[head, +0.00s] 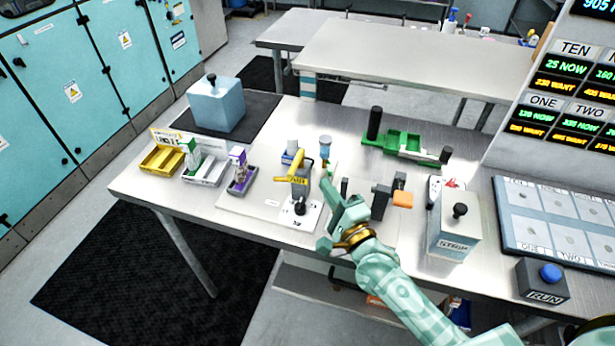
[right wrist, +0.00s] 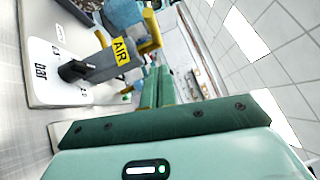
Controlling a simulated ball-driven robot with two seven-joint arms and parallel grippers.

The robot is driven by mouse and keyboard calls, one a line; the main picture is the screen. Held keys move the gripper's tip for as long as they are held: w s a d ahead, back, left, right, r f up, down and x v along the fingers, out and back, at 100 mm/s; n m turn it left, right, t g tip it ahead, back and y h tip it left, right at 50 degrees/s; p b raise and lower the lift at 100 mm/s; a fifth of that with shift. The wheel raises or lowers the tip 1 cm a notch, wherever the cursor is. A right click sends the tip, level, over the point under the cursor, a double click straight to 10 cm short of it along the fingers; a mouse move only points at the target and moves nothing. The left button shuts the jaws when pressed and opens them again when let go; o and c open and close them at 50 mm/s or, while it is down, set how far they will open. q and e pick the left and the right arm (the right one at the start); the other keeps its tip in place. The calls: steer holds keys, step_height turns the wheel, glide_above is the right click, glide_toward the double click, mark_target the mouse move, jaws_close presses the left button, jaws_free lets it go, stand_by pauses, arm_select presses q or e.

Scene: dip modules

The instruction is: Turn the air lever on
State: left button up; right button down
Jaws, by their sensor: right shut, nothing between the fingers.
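The air lever (head: 297,168) is a yellow handle on a grey post, on a white base plate (head: 298,215) near the table's front edge. Its yellow AIR label (right wrist: 122,50) and a yellow bar (right wrist: 152,30) show in the right wrist view. My right gripper (head: 328,184) is shut and empty, just right of the lever's post. Its closed fingers (right wrist: 158,88) also show in the right wrist view, beside the AIR label. I cannot tell whether they touch the lever. My left gripper is out of view.
To the left stand yellow, grey and purple trays (head: 205,170) and a light blue box (head: 216,103). A green fixture (head: 405,145) is behind. To the right are an orange-tipped device (head: 402,199), a STRIP box (head: 455,225) and a RUN button (head: 549,272).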

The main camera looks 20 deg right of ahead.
mark_target(296, 163)
steer(key=shift+w+a+r, duration=0.25)
steer(key=shift+w+a, duration=0.65)
steer(key=shift+w, duration=0.1)
steer(key=shift+w+a+r, duration=0.25)
steer(key=shift+w+a, duration=0.6)
steer(key=shift+w, duration=0.15)
